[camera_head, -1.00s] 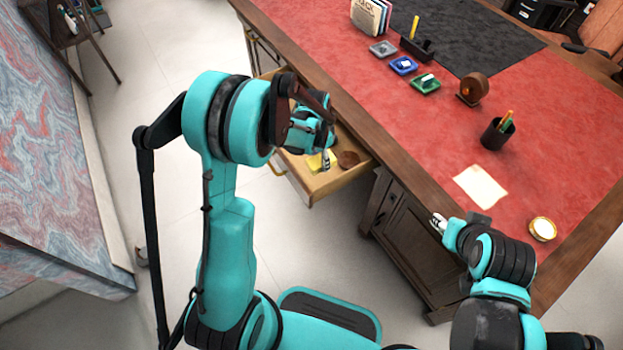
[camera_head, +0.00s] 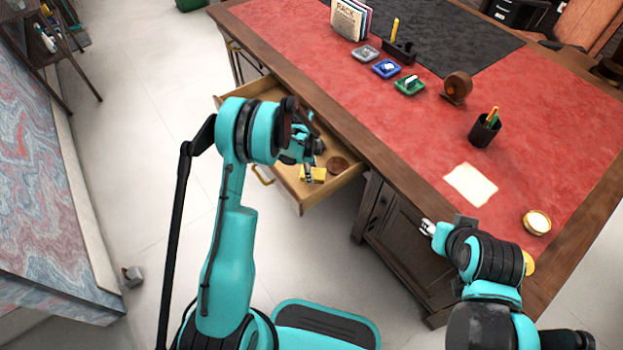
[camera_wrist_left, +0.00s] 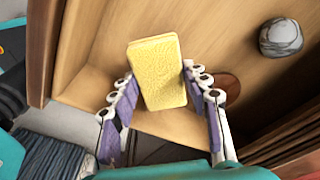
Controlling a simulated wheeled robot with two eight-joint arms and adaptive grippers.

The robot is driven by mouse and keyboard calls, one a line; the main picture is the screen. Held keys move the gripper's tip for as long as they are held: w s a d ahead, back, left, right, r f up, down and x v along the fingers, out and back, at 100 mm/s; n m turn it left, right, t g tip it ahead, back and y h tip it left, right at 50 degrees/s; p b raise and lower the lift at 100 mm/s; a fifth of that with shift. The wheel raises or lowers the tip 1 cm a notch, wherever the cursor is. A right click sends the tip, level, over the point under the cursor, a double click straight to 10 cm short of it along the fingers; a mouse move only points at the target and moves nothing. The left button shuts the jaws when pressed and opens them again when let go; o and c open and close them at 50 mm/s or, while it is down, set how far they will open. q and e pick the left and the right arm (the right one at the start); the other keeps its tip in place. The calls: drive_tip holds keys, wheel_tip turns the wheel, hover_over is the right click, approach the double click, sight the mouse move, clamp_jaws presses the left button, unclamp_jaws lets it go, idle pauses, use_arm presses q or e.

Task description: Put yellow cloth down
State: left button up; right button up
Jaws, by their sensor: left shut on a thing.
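The yellow cloth (camera_head: 319,174) is a folded, flat rectangular pad. My left gripper (camera_head: 309,174) is shut on it, over the open wooden drawer (camera_head: 284,180). In the left wrist view the yellow cloth (camera_wrist_left: 157,78) stands between the two fingers of the left gripper (camera_wrist_left: 158,92), with the drawer's wooden floor and walls behind it. I cannot tell whether its far end touches the drawer floor. My right gripper (camera_head: 428,228) is beside the desk's front edge, and its jaw state is unclear.
A grey rounded object (camera_wrist_left: 281,37) shows in the left wrist view. The red desk top (camera_head: 400,130) carries small trays, a pen cup (camera_head: 484,131) and a paper sheet (camera_head: 470,184).

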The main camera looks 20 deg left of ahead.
use_arm(q)
wheel_tip(320, 180, down, 3)
drive_tip(key=shift+r+b, duration=0.15)
drive_tip(key=shift+b, duration=0.3)
drive_tip(key=shift+f, duration=0.35)
drive_tip(key=shift+r, duration=0.1)
drive_tip(key=shift+f, duration=0.2)
drive_tip(key=o, duration=1.3)
drive_tip(key=shift+r, duration=0.1)
